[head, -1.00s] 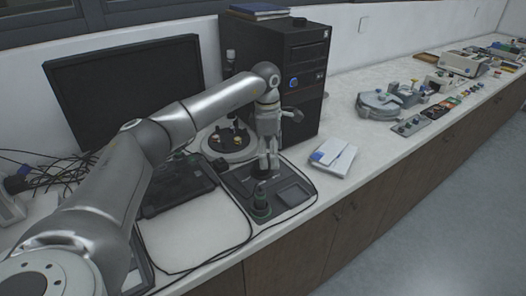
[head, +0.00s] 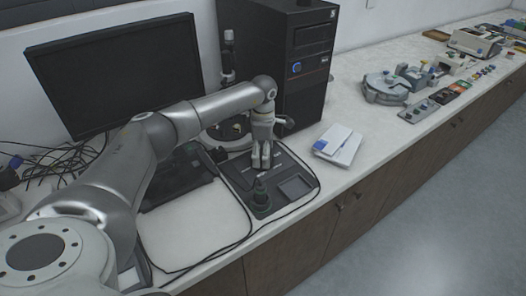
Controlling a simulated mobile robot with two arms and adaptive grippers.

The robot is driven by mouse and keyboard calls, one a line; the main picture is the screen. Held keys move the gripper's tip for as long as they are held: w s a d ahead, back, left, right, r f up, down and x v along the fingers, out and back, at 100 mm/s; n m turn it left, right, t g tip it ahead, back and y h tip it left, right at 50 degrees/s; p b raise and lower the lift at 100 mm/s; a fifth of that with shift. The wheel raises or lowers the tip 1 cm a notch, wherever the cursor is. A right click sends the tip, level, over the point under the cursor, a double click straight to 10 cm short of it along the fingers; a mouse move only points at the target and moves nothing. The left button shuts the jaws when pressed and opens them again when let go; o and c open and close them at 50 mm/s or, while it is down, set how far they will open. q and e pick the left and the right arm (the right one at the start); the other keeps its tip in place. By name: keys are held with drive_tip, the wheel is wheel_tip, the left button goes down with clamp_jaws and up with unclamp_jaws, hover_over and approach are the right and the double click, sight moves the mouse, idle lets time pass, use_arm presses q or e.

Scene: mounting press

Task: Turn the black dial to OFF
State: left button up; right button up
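A dark control panel (head: 234,174) lies flat on the white counter, with a raised square pad at its right and a dark green and black knob (head: 260,194) standing at its front. My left gripper (head: 261,164) points down over the back middle part of the panel, behind that knob. Its two fingers are close together, and the gap between them is too small to read. The black dial cannot be clearly made out; whatever lies right under the fingertips is hidden or too small to tell. My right gripper is out of view.
A black computer tower (head: 290,70) stands close behind my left gripper. A monitor (head: 115,75) and a dark keyboard-like device (head: 177,180) are to the left. A white-and-blue box (head: 337,144) lies right of the panel. A cable runs along the counter's front edge.

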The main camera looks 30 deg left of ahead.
use_arm(q)
drive_tip(key=shift+f, duration=0.2)
drive_tip(key=shift+c, duration=2.6)
drive_tip(key=c, duration=0.5)
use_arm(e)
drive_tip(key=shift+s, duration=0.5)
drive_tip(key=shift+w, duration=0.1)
